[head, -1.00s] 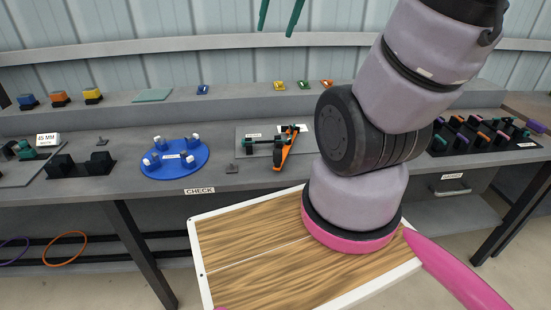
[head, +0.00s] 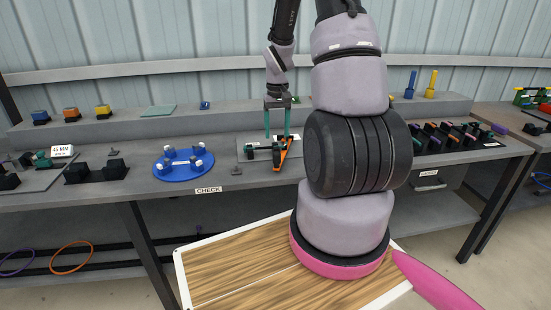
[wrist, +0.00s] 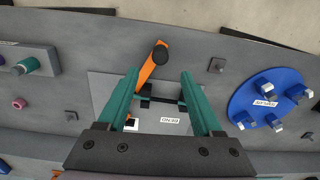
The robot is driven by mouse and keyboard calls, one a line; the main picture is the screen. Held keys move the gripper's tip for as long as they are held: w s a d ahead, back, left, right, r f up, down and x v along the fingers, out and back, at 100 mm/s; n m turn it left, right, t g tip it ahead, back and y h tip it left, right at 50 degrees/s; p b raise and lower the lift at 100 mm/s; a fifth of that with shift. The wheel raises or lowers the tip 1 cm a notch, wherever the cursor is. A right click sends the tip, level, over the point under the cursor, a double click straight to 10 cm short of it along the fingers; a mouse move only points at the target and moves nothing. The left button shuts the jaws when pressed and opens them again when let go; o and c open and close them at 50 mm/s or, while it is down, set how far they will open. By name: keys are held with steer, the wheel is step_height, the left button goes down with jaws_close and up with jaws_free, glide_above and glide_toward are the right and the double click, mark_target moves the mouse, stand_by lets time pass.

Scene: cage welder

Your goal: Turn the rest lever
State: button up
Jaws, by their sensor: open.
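In the wrist view my gripper (wrist: 160,74) frames the dark bar and part of the lever. Nothing is held between the fingers. I cannot tell whether a finger touches the lever.
A blue disc with several pegs (head: 183,171) stands to the left, and a small grey peg (head: 236,171) is nearer. A rack of coloured parts (head: 450,137) is at the right. The raised shelf (head: 150,127) runs behind. The wooden-topped tray (head: 228,265) lies in front.

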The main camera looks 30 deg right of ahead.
mark_target(277, 155)
step_height(277, 155, down, 10)
steer(key=shift+r, duration=0.1)
stand_by(0.4)
jaws_close()
stand_by(1.2)
